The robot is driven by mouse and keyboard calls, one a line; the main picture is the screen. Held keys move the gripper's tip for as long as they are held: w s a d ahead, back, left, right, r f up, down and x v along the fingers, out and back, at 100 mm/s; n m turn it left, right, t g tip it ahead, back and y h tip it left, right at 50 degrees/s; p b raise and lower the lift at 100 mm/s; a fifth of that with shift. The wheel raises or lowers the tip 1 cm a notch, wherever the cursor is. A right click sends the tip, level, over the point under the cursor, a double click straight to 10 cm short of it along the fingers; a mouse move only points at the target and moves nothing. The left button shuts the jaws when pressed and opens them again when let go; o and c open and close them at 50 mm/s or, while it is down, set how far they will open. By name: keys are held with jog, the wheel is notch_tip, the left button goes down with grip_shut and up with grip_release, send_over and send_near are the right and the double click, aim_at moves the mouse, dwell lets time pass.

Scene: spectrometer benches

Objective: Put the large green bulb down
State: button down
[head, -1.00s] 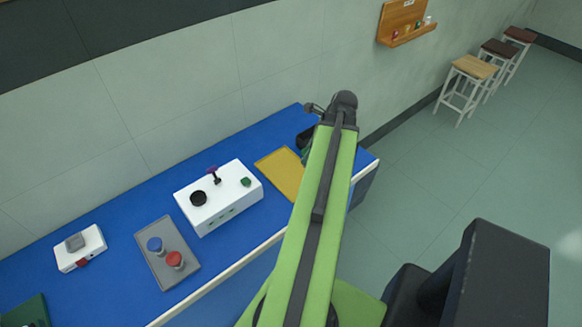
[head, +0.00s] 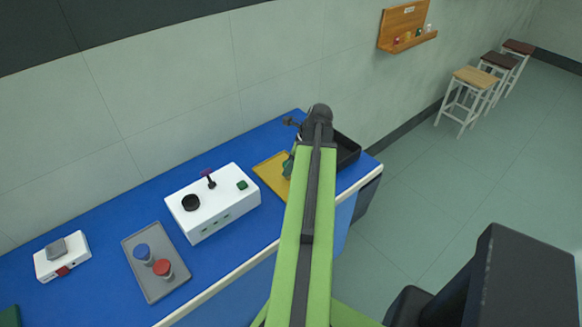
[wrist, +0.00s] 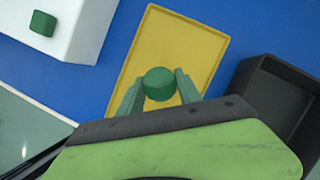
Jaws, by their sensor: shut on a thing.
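The large green bulb (wrist: 159,83) is between the two fingers of my gripper (wrist: 158,90) in the wrist view. The fingers are shut on its sides. The bulb shows over the yellow tray (wrist: 205,40); whether it touches the tray I cannot tell.
A white box (head: 213,203) with a black knob and a green button stands left of the yellow tray. A black bin (head: 347,151) is close on its right. A grey tray (head: 151,285) holds a blue-topped and a red-topped item. The blue bench (head: 105,222) has bare room between them.

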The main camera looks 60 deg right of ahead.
jog(key=shift+f, duration=0.2)
jog(key=c, duration=0.8)
grip_release()
jog(key=shift+r, duration=0.1)
jog(key=shift+r, duration=0.3)
jog(key=p+v, duration=1.1)
jog(key=shift+s+r, duration=0.15)
jog(key=shift+r, duration=0.2)
